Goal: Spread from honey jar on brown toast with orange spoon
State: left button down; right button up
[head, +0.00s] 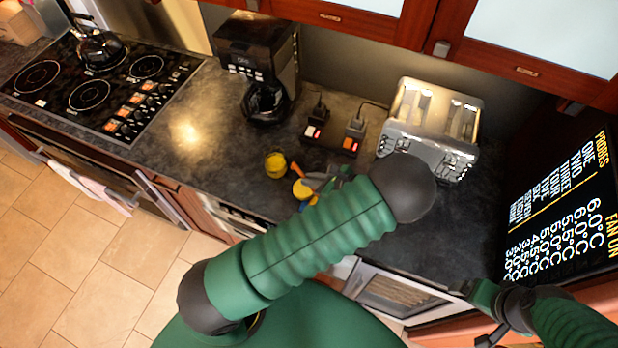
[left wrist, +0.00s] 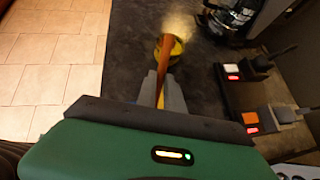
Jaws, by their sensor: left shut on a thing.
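The honey jar (head: 276,165) is a small yellow jar on the dark counter. It also shows in the left wrist view (left wrist: 178,47). My left gripper (left wrist: 163,92) is shut on the orange spoon (left wrist: 164,65), whose far end reaches to the jar; I cannot tell whether it is inside or above it. In the head view the spoon (head: 295,170) shows beside the jar, and my left gripper (head: 325,182) is partly hidden by my arm. My right gripper (head: 490,337) is low at the right, its jaws unclear. I cannot make out the brown toast.
A second yellow round item (head: 303,190) and a blue item (head: 303,206) lie near my left gripper. A silver toaster (head: 430,125), a coffee maker (head: 262,70) and small devices with red lights (head: 330,135) stand behind. The counter left of the jar is clear.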

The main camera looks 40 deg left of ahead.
pick_arm(q)
jog(key=shift+d+f, duration=0.25)
jog(key=shift+d, duration=0.35)
jog(key=shift+w+d, duration=0.25)
jog(key=shift+d, duration=0.6)
jog(key=shift+w+d+r, duration=0.1)
jog(key=shift+w+d, duration=0.05)
jog(key=shift+d, duration=0.3)
jog(key=shift+w+d+r, duration=0.1)
jog(key=shift+d, duration=0.35)
jog(key=shift+s+a+r+p, duration=0.2)
jog(key=shift+a+p, duration=0.1)
jog(key=shift+a, duration=0.35)
jog(key=shift+s+a+r+p, duration=0.15)
jog(key=shift+a+p, duration=0.15)
jog(key=shift+a, duration=0.5)
jog(key=shift+s+a, duration=0.15)
jog(key=shift+a, duration=0.55)
jog(key=shift+s+a, duration=0.1)
jog(key=shift+a, duration=0.6)
jog(key=shift+f, duration=0.1)
